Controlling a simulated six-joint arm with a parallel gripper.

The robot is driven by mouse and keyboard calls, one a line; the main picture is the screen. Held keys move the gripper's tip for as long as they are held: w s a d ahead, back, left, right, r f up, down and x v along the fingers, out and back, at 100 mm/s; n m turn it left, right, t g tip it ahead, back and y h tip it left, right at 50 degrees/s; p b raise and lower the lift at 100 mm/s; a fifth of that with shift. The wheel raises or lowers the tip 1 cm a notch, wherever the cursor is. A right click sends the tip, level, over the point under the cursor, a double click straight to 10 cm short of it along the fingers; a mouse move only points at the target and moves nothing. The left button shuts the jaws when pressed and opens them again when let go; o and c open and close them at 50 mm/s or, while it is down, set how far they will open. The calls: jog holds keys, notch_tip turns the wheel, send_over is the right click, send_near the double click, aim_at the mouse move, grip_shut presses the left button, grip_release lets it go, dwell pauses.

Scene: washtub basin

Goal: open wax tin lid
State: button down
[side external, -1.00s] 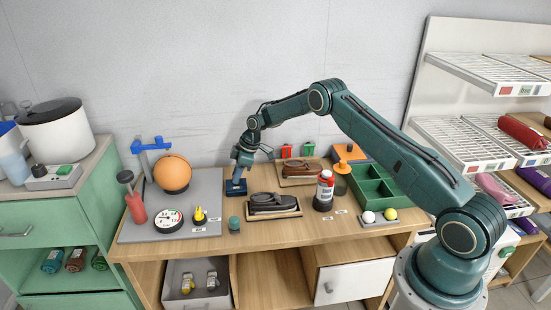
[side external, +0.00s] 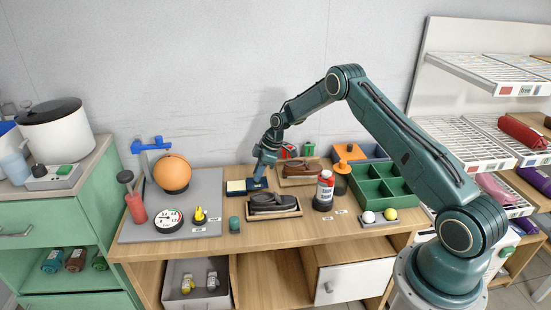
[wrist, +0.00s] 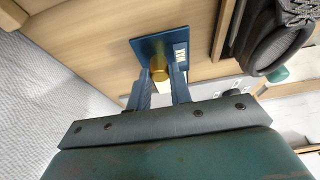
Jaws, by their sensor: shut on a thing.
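The wax tin (side external: 236,190) is a small dark blue box at the right edge of the grey mat, with a pale cream patch showing on its top. Its blue lid (side external: 257,185) shows to the right of that patch, by the black shoe. In the wrist view the lid (wrist: 148,47) is a flat blue plate with a gold knob (wrist: 159,68). My gripper (wrist: 161,82) is shut on this knob. In the side view my gripper (side external: 258,175) hides part of the lid. I cannot tell whether the lid still touches the tin.
A black shoe (side external: 272,202) on a wooden board lies close at the right. A small green jar (side external: 234,224) stands in front. A brown shoe (side external: 300,170), a red-labelled bottle (side external: 324,190) and a green divided tray (side external: 383,186) are farther right. An orange ball (side external: 172,174) is left.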

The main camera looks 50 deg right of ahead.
jog(key=c, duration=1.3)
grip_release()
jog(key=shift+o, duration=0.2)
jog(key=shift+r, duration=0.15)
jog(key=v, duration=1.3)
jog(key=shift+r, duration=0.25)
jog(key=shift+s+d, duration=0.1)
jog(key=shift+s, duration=0.05)
jog(key=shift+r, duration=0.1)
